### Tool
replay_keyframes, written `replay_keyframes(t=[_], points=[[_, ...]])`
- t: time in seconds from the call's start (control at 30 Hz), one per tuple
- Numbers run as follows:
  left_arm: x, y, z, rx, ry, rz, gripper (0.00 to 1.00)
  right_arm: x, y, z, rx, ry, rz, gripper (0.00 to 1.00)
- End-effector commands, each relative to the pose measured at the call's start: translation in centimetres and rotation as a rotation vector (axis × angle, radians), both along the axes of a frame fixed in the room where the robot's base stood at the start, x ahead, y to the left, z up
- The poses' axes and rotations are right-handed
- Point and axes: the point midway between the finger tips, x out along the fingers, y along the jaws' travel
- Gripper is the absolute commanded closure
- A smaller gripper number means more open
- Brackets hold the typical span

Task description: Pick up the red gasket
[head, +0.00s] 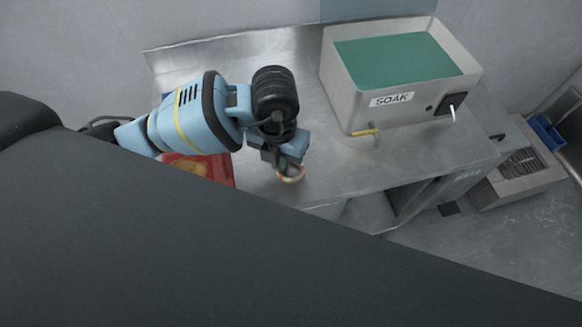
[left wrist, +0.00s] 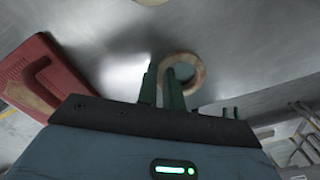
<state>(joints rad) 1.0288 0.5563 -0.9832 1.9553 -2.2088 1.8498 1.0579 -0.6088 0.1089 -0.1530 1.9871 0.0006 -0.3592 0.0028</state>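A tan ring (left wrist: 198,70) shows in the left wrist view, above the steel worktop; its colour looks more tan than red. In the head view the ring (head: 291,177) is at the tips of my left gripper (head: 285,168), near the table's front edge. In the left wrist view the two dark green fingers of my left gripper (left wrist: 161,88) are a small gap apart, at the ring's left rim. One finger overlaps the ring's opening. I cannot tell whether they grip the rim or whether the ring touches the table. My right gripper is not in view.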

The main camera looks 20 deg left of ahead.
Motion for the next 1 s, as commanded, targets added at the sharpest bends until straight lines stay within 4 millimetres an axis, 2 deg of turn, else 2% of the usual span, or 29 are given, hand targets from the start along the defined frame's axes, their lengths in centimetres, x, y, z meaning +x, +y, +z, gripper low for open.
replay_keyframes(t=[0.47,0.63,0.77,1.0], points=[[0.0,0.0,0.4,0.0,-0.002,0.0,1.0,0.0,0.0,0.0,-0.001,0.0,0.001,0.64],[0.1,0.0,1.9,-0.001,-0.004,0.0,1.0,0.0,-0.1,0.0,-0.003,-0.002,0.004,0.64],[0.1,-0.1,3.8,-0.001,-0.004,-0.002,1.0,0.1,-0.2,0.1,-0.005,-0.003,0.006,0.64],[-0.3,-6.0,4.0,-0.004,0.002,-0.007,1.0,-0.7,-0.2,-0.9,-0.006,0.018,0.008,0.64]])
